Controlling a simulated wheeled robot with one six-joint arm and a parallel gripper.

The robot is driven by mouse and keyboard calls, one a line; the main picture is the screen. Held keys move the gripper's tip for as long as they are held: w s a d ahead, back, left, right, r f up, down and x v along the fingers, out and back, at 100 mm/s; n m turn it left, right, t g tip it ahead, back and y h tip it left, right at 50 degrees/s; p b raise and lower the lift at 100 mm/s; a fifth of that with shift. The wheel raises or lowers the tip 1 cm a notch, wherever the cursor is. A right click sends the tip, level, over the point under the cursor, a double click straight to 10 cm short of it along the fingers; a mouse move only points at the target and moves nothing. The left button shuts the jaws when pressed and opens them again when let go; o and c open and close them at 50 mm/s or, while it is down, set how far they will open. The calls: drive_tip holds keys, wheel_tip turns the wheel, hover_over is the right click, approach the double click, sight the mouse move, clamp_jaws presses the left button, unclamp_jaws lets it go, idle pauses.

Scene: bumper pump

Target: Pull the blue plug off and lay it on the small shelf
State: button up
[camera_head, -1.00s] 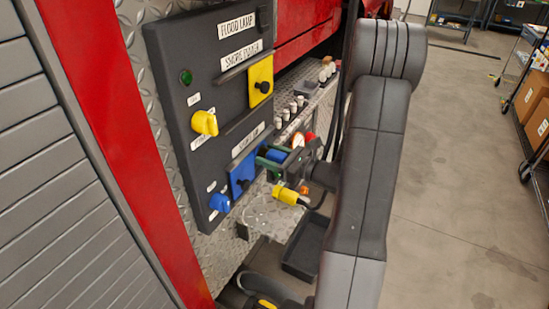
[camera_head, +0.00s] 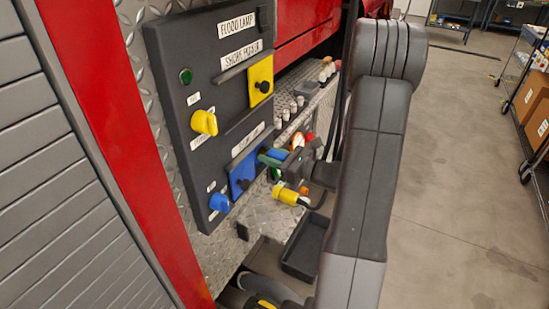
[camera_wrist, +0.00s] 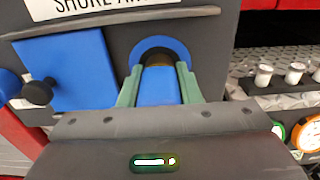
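The blue plug (camera_wrist: 160,88) sits at a round blue-rimmed socket (camera_wrist: 137,56) on the dark panel; how deep it sits is hard to tell. My gripper (camera_wrist: 158,86) has its green fingers closed against both sides of the plug. In the head view my gripper (camera_head: 268,158) is at the panel's lower right edge, and the plug is mostly hidden there. A shallow black tray-like shelf (camera_head: 303,250) lies below and right of it; a diamond-plate ledge (camera_head: 312,108) lies above. I cannot tell which is the small shelf.
A blue cover with a black knob (camera_wrist: 68,75) is left of the socket. A yellow plug with a cable (camera_head: 287,195) hangs just below my gripper. Yellow (camera_head: 204,122) and blue (camera_head: 219,202) switches protrude from the panel. Open floor lies to the right.

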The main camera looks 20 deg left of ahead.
clamp_jaws()
drive_tip(key=shift+d, duration=0.15)
drive_tip(key=shift+s+d, duration=0.2)
drive_tip(key=shift+d, duration=2.65)
